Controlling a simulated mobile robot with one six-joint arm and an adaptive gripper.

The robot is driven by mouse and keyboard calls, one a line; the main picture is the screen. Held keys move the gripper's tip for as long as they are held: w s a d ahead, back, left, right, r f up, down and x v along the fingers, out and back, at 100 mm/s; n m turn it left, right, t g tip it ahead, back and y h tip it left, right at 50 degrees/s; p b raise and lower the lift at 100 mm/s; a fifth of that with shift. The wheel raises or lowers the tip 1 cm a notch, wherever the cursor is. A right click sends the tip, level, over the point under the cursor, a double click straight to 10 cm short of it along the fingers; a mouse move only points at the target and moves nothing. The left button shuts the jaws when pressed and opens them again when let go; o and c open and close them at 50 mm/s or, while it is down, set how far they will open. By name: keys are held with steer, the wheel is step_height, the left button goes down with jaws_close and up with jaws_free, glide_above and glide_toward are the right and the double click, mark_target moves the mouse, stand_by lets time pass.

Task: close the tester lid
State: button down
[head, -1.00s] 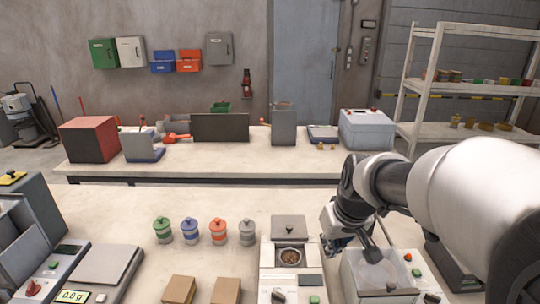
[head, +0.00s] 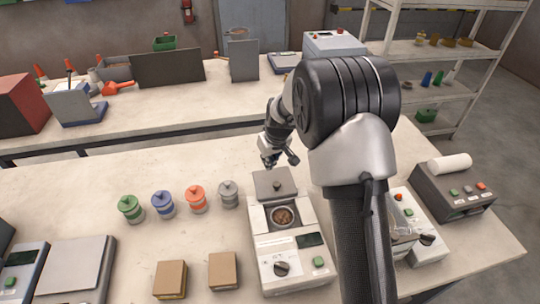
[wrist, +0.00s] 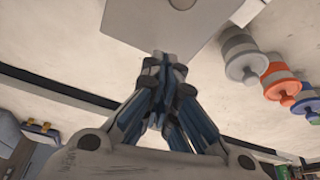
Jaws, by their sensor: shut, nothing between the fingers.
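The tester (head: 290,262) stands on the near bench with its round cup of brown pellets (head: 283,216) uncovered. In the wrist view the lid's plain grey plate (wrist: 150,18) is at the top, just beyond the fingertips. My gripper (head: 281,163) is shut and empty, just behind the lid's far edge in the head view. In the wrist view my gripper (wrist: 168,62) points towards the plate; I cannot tell whether they touch.
Several lidded jars, including a grey one (head: 228,193), stand left of the tester. Two cardboard boxes (head: 222,270) lie at its front left. My arm partly hides a white machine (head: 424,240) at right. Bare bench lies behind the jars.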

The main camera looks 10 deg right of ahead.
mark_target(270, 179)
steer(key=shift+x, duration=1.2)
steer(key=shift+s+d+f+b, duration=0.1)
steer(key=shift+s+d+b, duration=0.05)
steer(key=shift+s+b, duration=0.15)
steer(key=shift+s+d+b, duration=0.15)
steer(key=shift+s+d, duration=0.05)
steer(key=shift+s, duration=0.6)
steer(key=shift+s+d+b, duration=0.15)
steer(key=shift+s, duration=0.6)
